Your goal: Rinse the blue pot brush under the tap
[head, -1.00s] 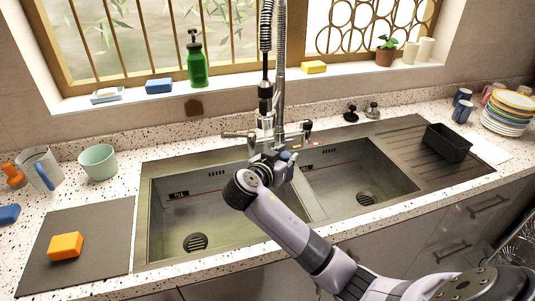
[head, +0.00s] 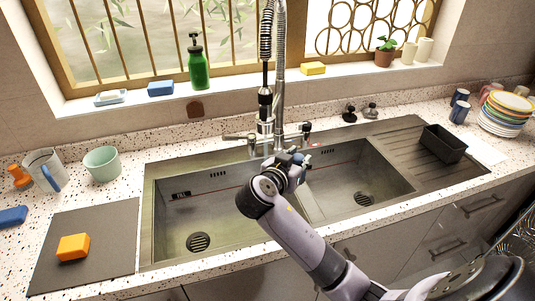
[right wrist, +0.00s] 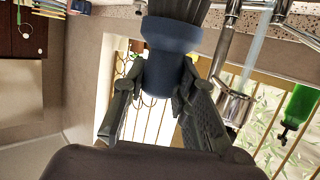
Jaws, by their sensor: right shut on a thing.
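The blue pot brush (right wrist: 170,45) is in my right gripper (right wrist: 167,90), which is shut on its blue handle. Its dark bristles point to the top of the right wrist view, where the counter shows. The tap's spray head (right wrist: 235,105) is close to the right of the brush in that view, and a pale streak like running water (right wrist: 257,38) leaves it, apart from the brush. In the head view, my right gripper (head: 297,164) is over the sink divider, just right of the tap (head: 266,105); the brush is mostly hidden there. My left gripper is not in view.
The double sink has a left basin (head: 199,215) and a right basin (head: 350,187), both clear of dishes. An orange sponge (head: 73,247) lies on a dark mat (head: 110,225). A black bin (head: 444,143) stands on the drainboard, beside stacked plates (head: 505,115).

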